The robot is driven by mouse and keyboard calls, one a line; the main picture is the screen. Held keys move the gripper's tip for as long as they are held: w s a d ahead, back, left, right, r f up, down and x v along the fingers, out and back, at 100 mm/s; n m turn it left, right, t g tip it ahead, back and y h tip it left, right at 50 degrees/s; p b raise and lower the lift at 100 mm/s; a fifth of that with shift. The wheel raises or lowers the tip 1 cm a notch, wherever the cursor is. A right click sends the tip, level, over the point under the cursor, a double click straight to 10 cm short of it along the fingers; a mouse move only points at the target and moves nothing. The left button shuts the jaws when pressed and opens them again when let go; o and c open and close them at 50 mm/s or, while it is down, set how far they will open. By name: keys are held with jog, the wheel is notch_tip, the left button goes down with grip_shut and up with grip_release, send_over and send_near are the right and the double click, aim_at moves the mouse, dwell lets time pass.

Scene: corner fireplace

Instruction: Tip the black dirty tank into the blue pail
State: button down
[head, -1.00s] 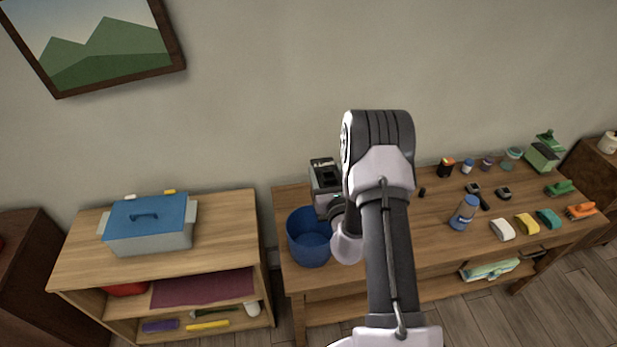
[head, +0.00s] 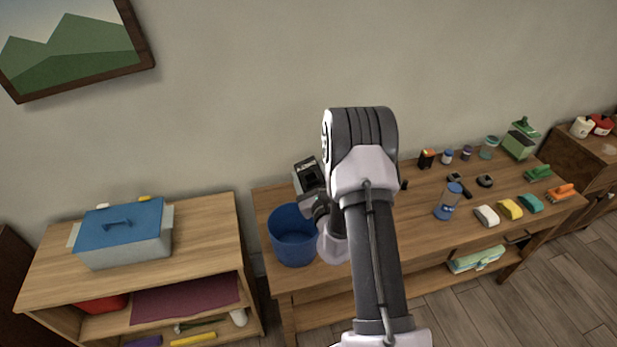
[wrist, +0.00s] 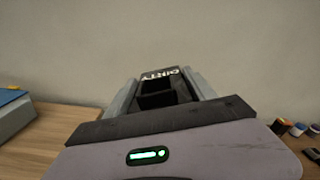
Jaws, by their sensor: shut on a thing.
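The black dirty tank (wrist: 163,97), with the word DIRTY on its far part, sits between the two grey fingers of my gripper (wrist: 160,92) in the wrist view. My gripper is shut on it. In the head view the tank (head: 308,175) shows as a small dark box in my gripper (head: 309,186), leaning to the left. The blue pail (head: 290,243) stands upright at the left end of the workbench. The tank is held above the pail's back right side. My arm hides part of the area to the right, and the pail's inside bottom is not clear.
A lower shelf unit with a blue-lidded box (head: 122,235) stands to the left, past a gap. A wall is close behind.

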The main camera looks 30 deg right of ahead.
jog(key=shift+d+f+n+b, duration=0.25)
jog(key=shift+f+n+b, duration=1.1)
jog(key=shift+b, duration=0.5)
jog(key=f+n+b, duration=0.1)
jog(key=n+b, duration=0.1)
jog(key=f+n+b, duration=0.1)
jog(key=f+b, duration=0.1)
jog(key=b, duration=0.1)
jog(key=shift+s+d+f+n, duration=0.1)
jog(key=shift+d+f+n, duration=0.1)
jog(key=shift+n, duration=0.15)
jog(key=shift+r, duration=0.1)
jog(key=shift+f+n+b, duration=0.35)
jog(key=shift+n+b, duration=0.25)
jog(key=shift+b, duration=0.25)
jog(key=shift+f+b, duration=0.2)
jog(key=shift+b, duration=0.2)
jog(key=shift+d+f+n+b, duration=0.1)
jog(key=shift+f+n+b, duration=0.05)
jog(key=shift+n+b, duration=0.4)
jog(key=shift+f+n+b, duration=1)
jog(key=shift+n+b, duration=0.45)
jog(key=shift+b, duration=0.55)
jog(key=shift+f+n, duration=0.15)
jog(key=shift+n, duration=0.15)
